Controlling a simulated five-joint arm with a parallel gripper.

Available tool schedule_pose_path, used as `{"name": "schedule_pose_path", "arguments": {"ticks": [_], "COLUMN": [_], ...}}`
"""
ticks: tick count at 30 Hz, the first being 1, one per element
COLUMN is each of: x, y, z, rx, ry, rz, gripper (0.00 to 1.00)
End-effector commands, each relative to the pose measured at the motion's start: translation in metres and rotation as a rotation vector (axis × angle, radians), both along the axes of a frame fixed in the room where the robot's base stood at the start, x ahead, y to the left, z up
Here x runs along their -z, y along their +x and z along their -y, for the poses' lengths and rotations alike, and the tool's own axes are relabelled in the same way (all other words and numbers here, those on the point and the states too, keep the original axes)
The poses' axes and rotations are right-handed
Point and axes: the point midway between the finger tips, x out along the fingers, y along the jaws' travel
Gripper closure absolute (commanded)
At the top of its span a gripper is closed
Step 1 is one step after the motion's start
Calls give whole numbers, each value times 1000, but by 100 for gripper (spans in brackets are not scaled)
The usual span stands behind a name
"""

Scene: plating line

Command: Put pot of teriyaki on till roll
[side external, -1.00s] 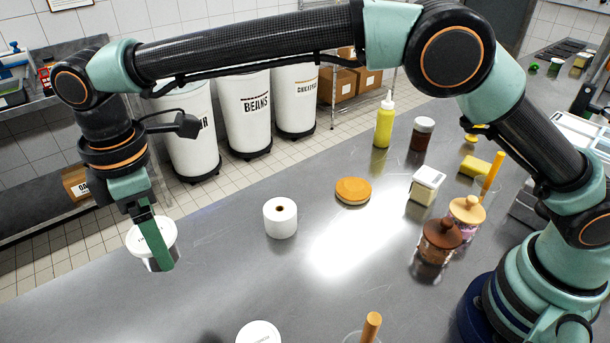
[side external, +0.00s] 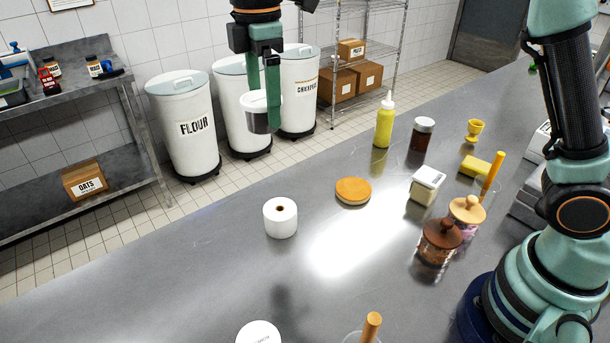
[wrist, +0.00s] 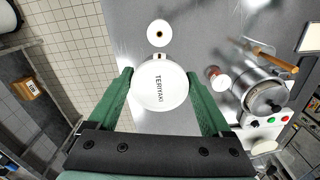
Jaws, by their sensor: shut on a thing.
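The pot of teriyaki (side external: 258,117) has a white lid and a dark body. My gripper (side external: 272,105) is shut on it and holds it upright in the air, above and behind the till roll in the side view. In the wrist view the lid, lettered TERIYAKI (wrist: 160,87), sits between the two green fingers of my gripper (wrist: 160,97). The till roll (side external: 280,218) is a white cylinder with a brown core, standing upright on the steel table. It also shows in the wrist view (wrist: 159,33), just beyond the pot and apart from it.
An orange round block (side external: 353,190), a white square tub (side external: 426,184), a brown-lidded jar (side external: 440,242) and a yellow bottle (side external: 384,122) stand right of the till roll. A white-lidded pot (side external: 259,333) is at the front edge. The table around the till roll is clear.

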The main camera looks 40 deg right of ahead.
Motion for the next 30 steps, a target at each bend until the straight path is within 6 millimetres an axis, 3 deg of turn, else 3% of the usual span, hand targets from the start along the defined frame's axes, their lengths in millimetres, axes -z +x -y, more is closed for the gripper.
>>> {"name": "schedule_pose_path", "arguments": {"ticks": [5, 21, 30], "x": [3, 126, 157], "y": [-1, -2, -1], "z": [19, 20, 19], "rx": [8, 8, 8], "ry": [0, -1, 0], "rz": [0, -4, -1], "gripper": [77, 77, 77]}}
